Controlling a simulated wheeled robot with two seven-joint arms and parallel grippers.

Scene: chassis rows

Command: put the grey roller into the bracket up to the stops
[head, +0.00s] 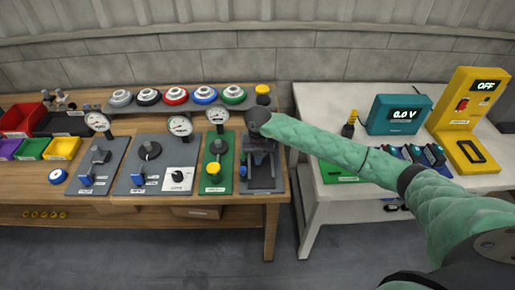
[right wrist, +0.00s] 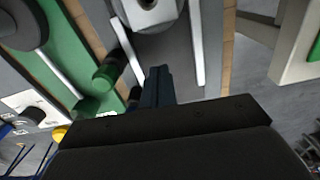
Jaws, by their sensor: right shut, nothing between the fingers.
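My right gripper (head: 261,155) is over the grey panel (head: 262,187) at the right end of the wooden bench. In the right wrist view its dark fingers (right wrist: 159,84) are together with nothing between them. Ahead of them is a pale metal block with a round dark opening (right wrist: 147,7), cut by the top edge; it may be part of the bracket. Pale strips (right wrist: 198,45) stand on both sides of the panel. I cannot surely pick out the grey roller; my arm and gripper hide much of the panel. My left gripper is not in view.
A green panel (head: 216,178) with a yellow knob and a gauge stands just left. Several coloured round buttons (head: 176,95) line the back shelf. Right of a gap is a white table (head: 315,195) with a teal meter (head: 392,114) and a yellow stand (head: 468,115).

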